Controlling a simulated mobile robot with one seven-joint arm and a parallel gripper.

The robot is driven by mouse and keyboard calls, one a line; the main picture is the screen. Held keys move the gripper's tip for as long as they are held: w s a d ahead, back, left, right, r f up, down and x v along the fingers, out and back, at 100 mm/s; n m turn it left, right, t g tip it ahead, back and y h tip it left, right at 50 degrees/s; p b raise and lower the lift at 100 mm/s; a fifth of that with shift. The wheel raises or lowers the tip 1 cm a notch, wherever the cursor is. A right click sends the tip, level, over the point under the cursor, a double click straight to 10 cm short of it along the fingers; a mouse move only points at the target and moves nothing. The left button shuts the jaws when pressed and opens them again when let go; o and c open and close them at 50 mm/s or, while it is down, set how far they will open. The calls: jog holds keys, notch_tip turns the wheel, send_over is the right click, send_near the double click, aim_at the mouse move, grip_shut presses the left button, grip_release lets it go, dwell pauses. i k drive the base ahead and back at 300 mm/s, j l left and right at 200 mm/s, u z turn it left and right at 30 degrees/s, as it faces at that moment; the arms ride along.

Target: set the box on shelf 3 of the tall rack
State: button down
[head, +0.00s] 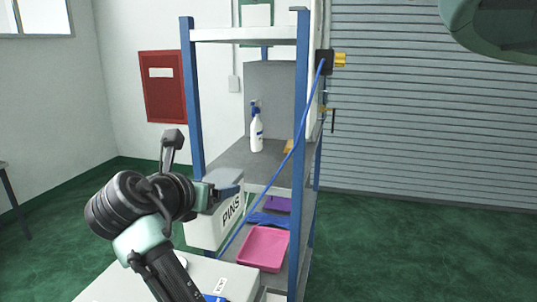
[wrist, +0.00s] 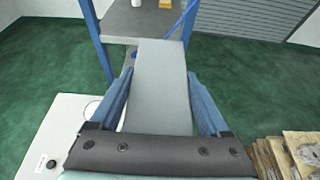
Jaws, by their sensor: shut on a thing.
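The box (head: 230,212) is grey-white with "PINS" printed on its side. It hangs in my gripper (head: 226,190) in front of the rack, above the white surface. In the wrist view the flat grey top of the box (wrist: 160,80) lies between my two blue fingers, which are shut on it. The tall rack (head: 190,100) has blue posts and several grey shelves. Its middle shelf (head: 225,160) holds a white spray bottle (head: 257,133) with a blue head and a yellow thing (head: 289,146) at the right. The box hides part of the lower shelves.
A blue cable (head: 300,140) runs diagonally across the rack's front. A pink tray (head: 263,249), a blue tray and a purple one lie lower down. A white surface (head: 240,283) stands in front. In the wrist view, stacked brownish pieces (wrist: 290,155) are at the lower right.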

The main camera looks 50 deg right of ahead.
aim_at(277, 167)
jog(key=i+l, duration=0.1)
jog(key=l, duration=0.3)
jog(key=i+l, duration=0.1)
jog(key=l, duration=0.3)
jog(key=i+l, duration=0.15)
jog(key=l, duration=0.25)
jog(key=i+l, duration=0.1)
jog(key=l, duration=0.3)
jog(key=i+l, duration=0.1)
jog(key=l, duration=0.35)
jog(key=i+l, duration=0.1)
jog(key=l, duration=0.3)
